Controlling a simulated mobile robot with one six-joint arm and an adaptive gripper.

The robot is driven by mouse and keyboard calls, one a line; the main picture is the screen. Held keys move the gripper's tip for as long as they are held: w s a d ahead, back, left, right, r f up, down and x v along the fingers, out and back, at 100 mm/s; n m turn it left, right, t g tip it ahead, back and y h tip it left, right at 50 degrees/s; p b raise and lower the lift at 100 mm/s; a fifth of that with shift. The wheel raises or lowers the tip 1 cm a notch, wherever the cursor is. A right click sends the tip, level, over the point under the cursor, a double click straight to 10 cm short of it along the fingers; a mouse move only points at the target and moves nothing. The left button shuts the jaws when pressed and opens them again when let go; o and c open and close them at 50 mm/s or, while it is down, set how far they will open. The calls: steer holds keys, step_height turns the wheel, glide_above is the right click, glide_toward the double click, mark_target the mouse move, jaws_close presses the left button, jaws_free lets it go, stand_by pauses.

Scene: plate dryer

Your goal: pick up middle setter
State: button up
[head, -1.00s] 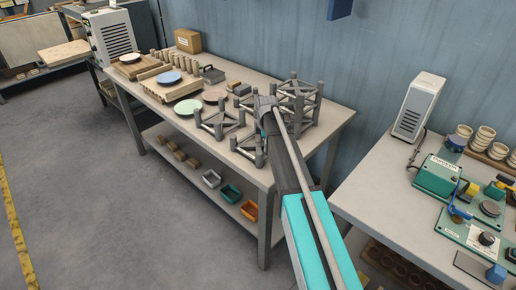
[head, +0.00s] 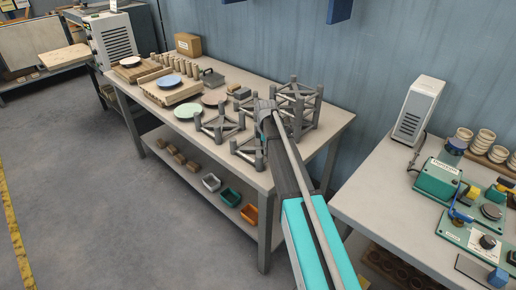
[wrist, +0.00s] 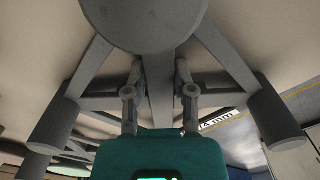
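Grey setters with crossed bars and round posts stand on the long table. One setter (head: 220,125) stands at the left of the group and a taller stack (head: 298,92) at the back right. Between them is the middle setter (head: 244,151), partly hidden by my arm. My gripper (head: 264,108) is down among the setters; its fingers are hidden in the head view. In the wrist view, my gripper's fingers (wrist: 160,75) are on either side of a grey setter bar (wrist: 158,98), close to it. I cannot tell whether they touch it.
Plates, including a pale green one (head: 188,108) and a blue one (head: 170,81), lie left of the setters. Small bins (head: 230,197) are on the lower shelf. A second bench (head: 375,185) with a white heater (head: 418,110) is at the right, near my arm.

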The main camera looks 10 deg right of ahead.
jaws_close()
steer(key=shift+r, duration=0.15)
step_height(320, 180, up, 3)
steer(key=p, duration=0.3)
steer(key=s+r+p, duration=0.9)
steer(key=s+p, duration=0.1)
steer(key=s, duration=0.4)
steer(key=shift+d+r, duration=0.3)
steer(key=shift+r, duration=0.05)
stand_by(0.3)
